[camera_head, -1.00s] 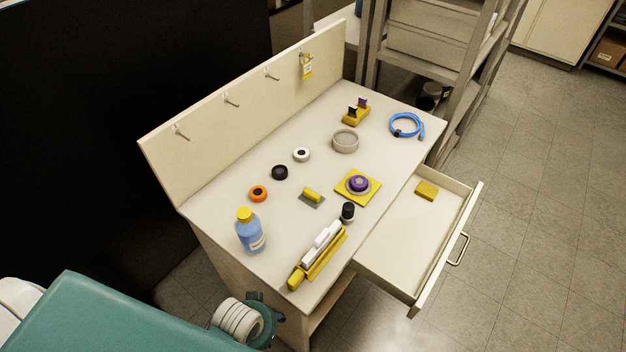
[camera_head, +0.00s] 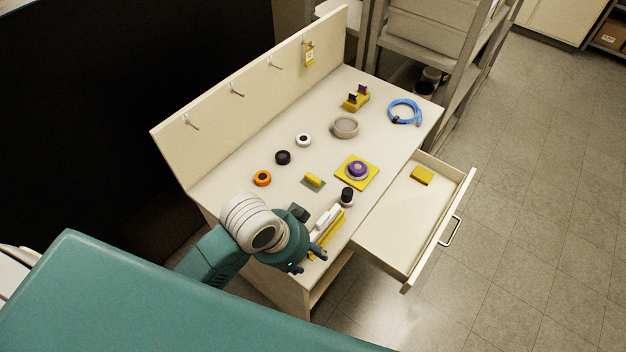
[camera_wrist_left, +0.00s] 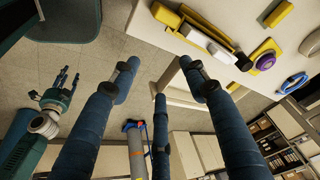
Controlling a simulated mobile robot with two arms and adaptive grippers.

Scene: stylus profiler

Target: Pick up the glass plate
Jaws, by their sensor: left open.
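The glass plate (camera_head: 315,186) is a small grey-green sheet with a yellow grip on top. It lies on the bench left of the yellow mat in the head view. In the left wrist view a yellow bar at the top right looks like its grip (camera_wrist_left: 279,13); the sheet itself is hard to make out. My left gripper (camera_head: 312,262) is open and empty at the bench's near edge, beside the yellow holder and apart from the plate. Its fingers (camera_wrist_left: 160,80) spread wide in the wrist view. My right gripper (camera_wrist_left: 65,85) shows small there; its opening is unclear.
Orange (camera_head: 262,178), black and white rings lie behind. An open drawer (camera_head: 400,235) juts out right.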

